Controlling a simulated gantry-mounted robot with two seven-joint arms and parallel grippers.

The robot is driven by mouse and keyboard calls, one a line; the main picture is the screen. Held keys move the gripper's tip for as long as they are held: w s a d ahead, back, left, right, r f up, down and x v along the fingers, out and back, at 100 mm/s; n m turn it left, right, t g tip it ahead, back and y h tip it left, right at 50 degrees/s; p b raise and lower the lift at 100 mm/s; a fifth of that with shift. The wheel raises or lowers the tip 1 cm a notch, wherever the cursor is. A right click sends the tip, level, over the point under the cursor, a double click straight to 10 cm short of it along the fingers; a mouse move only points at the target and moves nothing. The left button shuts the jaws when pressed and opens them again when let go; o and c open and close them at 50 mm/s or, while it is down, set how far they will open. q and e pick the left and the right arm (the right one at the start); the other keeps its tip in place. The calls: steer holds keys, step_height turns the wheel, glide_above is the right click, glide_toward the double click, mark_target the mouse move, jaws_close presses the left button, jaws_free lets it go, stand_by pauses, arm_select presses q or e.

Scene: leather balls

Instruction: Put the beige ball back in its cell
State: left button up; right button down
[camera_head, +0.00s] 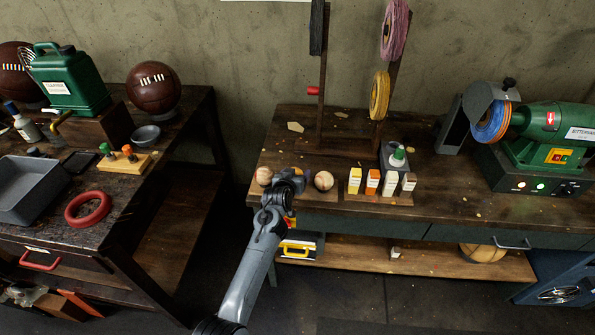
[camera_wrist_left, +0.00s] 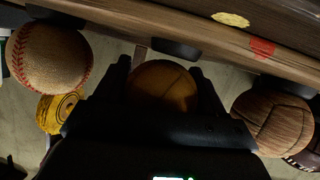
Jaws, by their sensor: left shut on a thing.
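My left gripper (camera_head: 290,180) is at the front left edge of the right-hand workbench, between two balls. In the left wrist view its fingers (camera_wrist_left: 160,85) are shut on the beige ball (camera_wrist_left: 160,86), which looks tan-brown in shadow. In the head view the gripper mostly hides this ball. A cream ball with red stitching (camera_head: 323,180) is to its right; it also shows in the left wrist view (camera_wrist_left: 48,57). A tan ball (camera_head: 264,176) with dark seams is to its left, also in the left wrist view (camera_wrist_left: 272,122). My right gripper is out of view.
Small bottles and boxes (camera_head: 372,181) stand right of the balls. A spool post (camera_head: 380,95) rises behind. A green grinder (camera_head: 550,135) is at the far right. The left bench holds a red ring (camera_head: 88,209) and a grey tray (camera_head: 32,190).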

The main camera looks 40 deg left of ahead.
arm_select(q)
steer(key=shift+a+f, duration=0.1)
steer(key=shift+f, duration=0.25)
steer(key=o, duration=1)
steer(key=shift+c, duration=0.2)
